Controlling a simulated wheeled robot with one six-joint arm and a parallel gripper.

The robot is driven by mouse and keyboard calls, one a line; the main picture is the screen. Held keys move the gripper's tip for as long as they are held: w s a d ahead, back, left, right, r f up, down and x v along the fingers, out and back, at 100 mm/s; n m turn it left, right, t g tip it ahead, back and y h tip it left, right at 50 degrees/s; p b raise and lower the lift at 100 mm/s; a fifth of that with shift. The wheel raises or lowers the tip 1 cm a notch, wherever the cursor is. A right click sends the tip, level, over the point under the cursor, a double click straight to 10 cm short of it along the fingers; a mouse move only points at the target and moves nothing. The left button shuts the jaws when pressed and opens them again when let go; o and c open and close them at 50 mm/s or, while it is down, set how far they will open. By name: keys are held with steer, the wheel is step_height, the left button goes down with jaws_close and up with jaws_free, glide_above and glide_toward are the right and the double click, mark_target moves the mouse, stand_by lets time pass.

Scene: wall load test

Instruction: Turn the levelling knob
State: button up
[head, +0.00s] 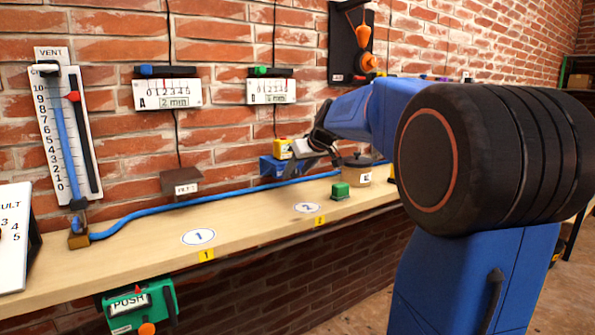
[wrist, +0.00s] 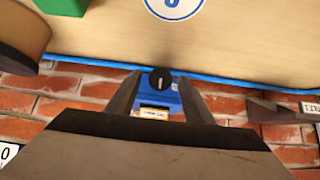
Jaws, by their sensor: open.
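A black round knob (wrist: 160,79) with a white line shows in the wrist view, on a blue wall bracket (wrist: 165,98). The bracket also shows in the head view (head: 280,168), with a yellow box (head: 283,148) on it. My gripper (wrist: 158,84) is open. Its two fingers stand on either side of the knob in the wrist view; whether they touch it I cannot tell. In the head view my gripper (head: 308,148) is at the bracket and hides the knob.
A wooden shelf (head: 150,235) runs along the brick wall below. A blue hose (head: 225,194) lies along it. A dark TILT box (head: 183,181) is left of the bracket.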

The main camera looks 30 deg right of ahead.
steer(key=c, duration=1)
steer(key=shift+d, duration=0.1)
steer(key=m+y, duration=0.1)
steer(key=y, duration=0.1)
steer(key=d+m+y, duration=0.1)
steer(key=y, duration=0.1)
steer(key=shift+f, duration=0.1)
steer(key=m+y, duration=0.2)
steer(key=y, duration=0.1)
steer(key=m+t+y, duration=0.1)
steer(key=shift+d+f+y, duration=0.2)
steer(key=shift+f+y, duration=0.1)
steer(key=shift+y, duration=0.1)
steer(key=o, duration=1)
